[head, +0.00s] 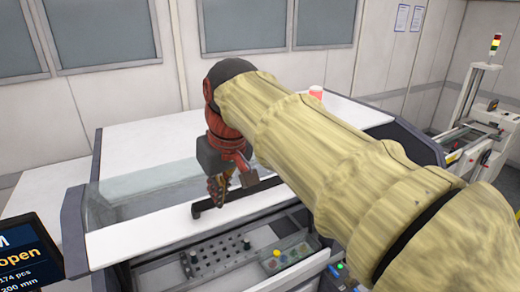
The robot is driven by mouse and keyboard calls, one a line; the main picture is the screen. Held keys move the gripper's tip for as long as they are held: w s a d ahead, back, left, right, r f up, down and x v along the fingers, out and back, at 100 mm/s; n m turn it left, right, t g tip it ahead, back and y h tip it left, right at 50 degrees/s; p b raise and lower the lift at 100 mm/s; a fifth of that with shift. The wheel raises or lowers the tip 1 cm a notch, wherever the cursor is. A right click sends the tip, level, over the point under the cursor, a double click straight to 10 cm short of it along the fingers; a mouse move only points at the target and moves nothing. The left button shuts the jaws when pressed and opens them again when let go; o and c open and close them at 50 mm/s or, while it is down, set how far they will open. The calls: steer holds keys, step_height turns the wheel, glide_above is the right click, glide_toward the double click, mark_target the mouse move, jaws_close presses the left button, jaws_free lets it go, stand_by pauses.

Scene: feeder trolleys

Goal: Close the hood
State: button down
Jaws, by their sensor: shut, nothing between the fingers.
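The hood has a white front panel (135,232), a clear window (135,195) behind it and a black bar handle (265,186) along the panel. Below the front panel, the machine's inside with a plate of holes shows through a gap, so the hood stands open. My gripper (218,197) points down over the handle, shut with nothing held. Its fingertips are close to the handle's left part; I cannot tell whether they touch it. My arm, in a tan sleeve, hides the right part of the hood.
Coloured buttons (285,253) sit inside the machine. A red-and-white cylinder (316,92) stands behind my arm.

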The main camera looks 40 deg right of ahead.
steer(key=shift+m+g, duration=0.4)
steer(key=w+d+r, duration=0.1)
steer(key=d, duration=0.1)
steer(key=w+d+r, duration=0.1)
steer(key=d+r, duration=0.1)
steer(key=w+d+r, duration=0.1)
steer(key=d+r, duration=0.1)
steer(key=d, duration=0.1)
steer(key=shift+r, duration=0.15)
steer(key=w+d+r, duration=0.1)
steer(key=d+r, duration=0.4)
steer(key=d, duration=0.4)
steer(key=shift+m+g, duration=0.3)
steer(key=x, duration=0.6)
steer(key=p+x, duration=0.1)
steer(key=x, duration=0.2)
steer(key=shift+s+a, duration=0.1)
steer(key=shift+a, duration=0.15)
steer(key=s+f, duration=0.1)
steer(key=s+a+f, duration=0.1)
steer(key=s, duration=0.1)
steer(key=shift+s+f, duration=0.15)
steer(key=shift+f, duration=0.05)
steer(key=shift+d+f, duration=0.1)
steer(key=shift+f, duration=0.05)
